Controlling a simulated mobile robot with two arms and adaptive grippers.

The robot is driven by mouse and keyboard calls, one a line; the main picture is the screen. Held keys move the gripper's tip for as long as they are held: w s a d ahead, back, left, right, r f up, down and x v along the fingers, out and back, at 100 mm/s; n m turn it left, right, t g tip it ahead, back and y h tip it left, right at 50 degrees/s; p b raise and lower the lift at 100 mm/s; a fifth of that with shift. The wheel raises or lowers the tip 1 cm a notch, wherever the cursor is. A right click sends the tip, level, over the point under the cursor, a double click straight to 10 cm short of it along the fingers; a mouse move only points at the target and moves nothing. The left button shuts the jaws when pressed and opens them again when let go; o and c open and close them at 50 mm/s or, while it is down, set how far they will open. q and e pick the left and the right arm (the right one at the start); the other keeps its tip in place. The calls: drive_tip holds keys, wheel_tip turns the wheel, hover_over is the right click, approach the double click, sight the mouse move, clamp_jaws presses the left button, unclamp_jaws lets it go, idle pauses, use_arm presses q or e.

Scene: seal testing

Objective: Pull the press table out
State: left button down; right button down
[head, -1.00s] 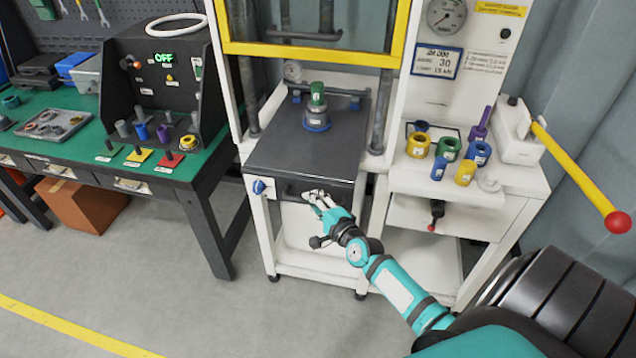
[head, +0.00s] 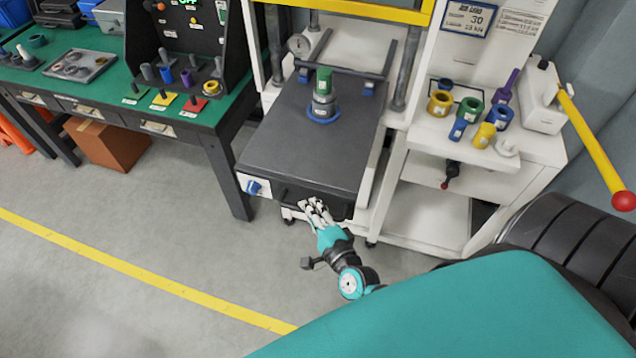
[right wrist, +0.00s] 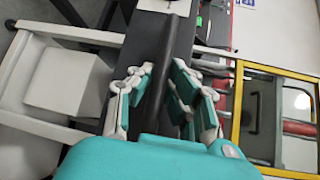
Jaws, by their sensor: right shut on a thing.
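The press table (head: 282,135) is a dark grey slab that stands out from the press frame toward me, with two bare rails (head: 388,62) showing behind it. A green-topped metal piece in a blue ring (head: 322,98) stands upright on it. A blue knob (head: 255,187) is on the left of its front panel. My right gripper (head: 315,206) is at the dark handle (head: 290,195) on the front edge, shut on it. In the right wrist view, the fingers (right wrist: 162,70) sit on both sides of the dark handle bar (right wrist: 158,50). My left gripper is not in view.
A green workbench (head: 190,132) with a control box stands left. A white side table (head: 530,150) right holds several coloured rings and a yellow lever (head: 595,145) with a red ball. Grey floor (head: 170,220) in front is free, crossed by a yellow line.

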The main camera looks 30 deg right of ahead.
drive_tip(key=s+a, duration=0.6)
drive_tip(key=a, duration=0.1)
drive_tip(key=shift+s+f, duration=0.2)
drive_tip(key=shift+f, duration=0.2)
drive_tip(key=shift+a, duration=0.15)
drive_tip(key=c, duration=1.3)
unclamp_jaws()
drive_tip(key=shift+a+r, duration=0.1)
drive_tip(key=shift+r, duration=0.15)
drive_tip(key=shift+s, duration=0.15)
drive_tip(key=s, duration=0.4)
drive_tip(key=s+r, duration=0.1)
drive_tip(key=s, duration=0.6)
drive_tip(key=shift+s+a+r, duration=0.35)
drive_tip(key=shift+a+r, duration=0.05)
